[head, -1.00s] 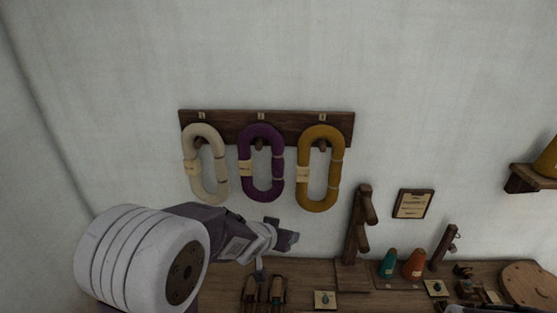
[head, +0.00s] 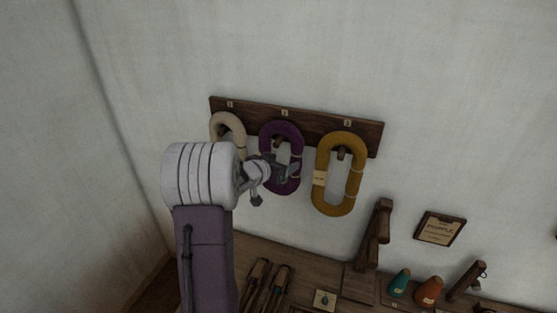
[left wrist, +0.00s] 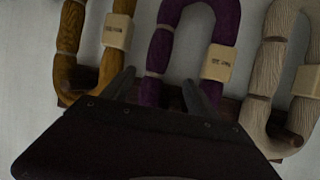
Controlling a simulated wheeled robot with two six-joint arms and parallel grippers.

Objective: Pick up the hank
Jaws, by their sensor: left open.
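Three hanks hang on pegs of a dark wooden rail (head: 352,131): a cream hank (head: 229,124), a purple hank (head: 279,131) in the middle and a mustard hank (head: 326,190). My left gripper (head: 287,172) is open in front of the purple hank and hides part of its lower half. In the left wrist view the purple hank (left wrist: 218,22) is central, with a paper tag on one strand. The left gripper's fingers (left wrist: 158,88) show there on either side of one purple strand; I cannot tell whether they touch it. My right gripper is not in view.
Below is a wooden bench (head: 260,255) with a peg stand (head: 375,235), a teal cone (head: 399,282), an orange cone (head: 429,291) and a small card (head: 324,300). A framed placard (head: 440,228) hangs on the wall. The wall above the rail is clear.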

